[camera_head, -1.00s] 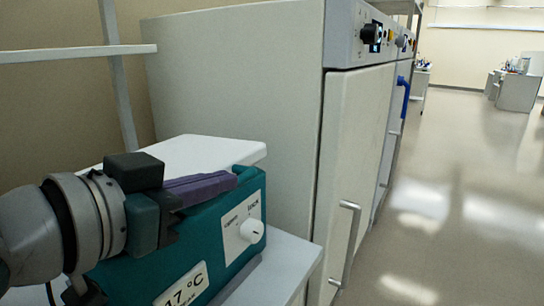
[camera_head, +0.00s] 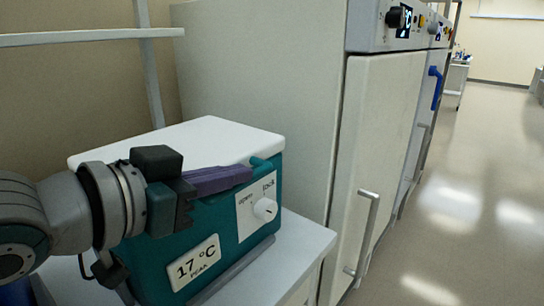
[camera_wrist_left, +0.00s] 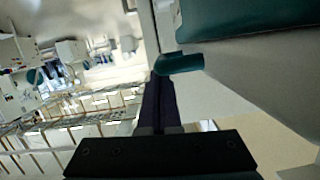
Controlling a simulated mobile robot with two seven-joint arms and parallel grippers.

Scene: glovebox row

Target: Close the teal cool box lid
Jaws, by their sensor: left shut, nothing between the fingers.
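The teal cool box (camera_head: 215,225) stands on a white top in the head view, with a "17 °C" label and a white open/lock knob (camera_head: 265,209) on its front. Its white lid (camera_head: 200,138) lies about level over the box. The fingers hide part of the front seam, so I cannot tell whether a gap is left. My left gripper (camera_head: 246,174) has its purple fingers together and empty, along the front upper edge of the box, just below the lid. In the left wrist view the fingers (camera_wrist_left: 158,82) point at a teal projecting part (camera_wrist_left: 180,63). My right gripper is not in view.
A tall white cabinet (camera_head: 265,75) with a handled door (camera_head: 375,150) stands right of the box. A shelf rail (camera_head: 90,37) and post are behind at the left. The floor (camera_head: 465,190) at the right is clear.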

